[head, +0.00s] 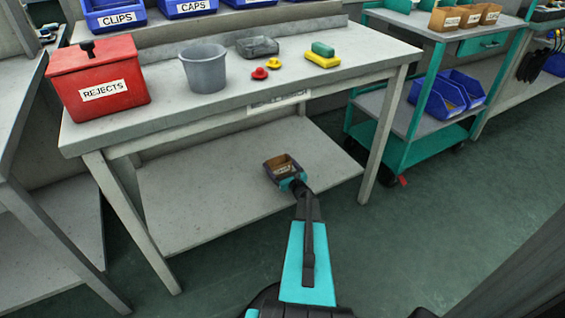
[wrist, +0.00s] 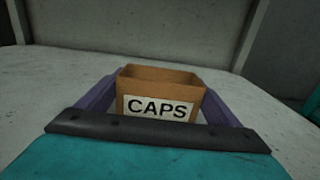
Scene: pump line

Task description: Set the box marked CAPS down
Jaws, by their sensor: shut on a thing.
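The box marked CAPS (wrist: 158,107) is a small open-topped brown box with a white label, upright in the wrist view. My gripper (wrist: 158,112) has a finger on each side of it and is shut on it. In the head view the box (head: 284,166) is over the lower shelf (head: 215,200) of the workbench, and my gripper (head: 290,181) reaches it from the front. I cannot tell whether the box touches the shelf. Its inside is mostly hidden.
The lower shelf is bare around the box. The bench top (head: 235,97) above carries a red REJECTS bin (head: 100,80), a grey bucket (head: 204,69) and small yellow and red parts. A bench leg (head: 384,140) stands to the right, then a teal cart (head: 412,135).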

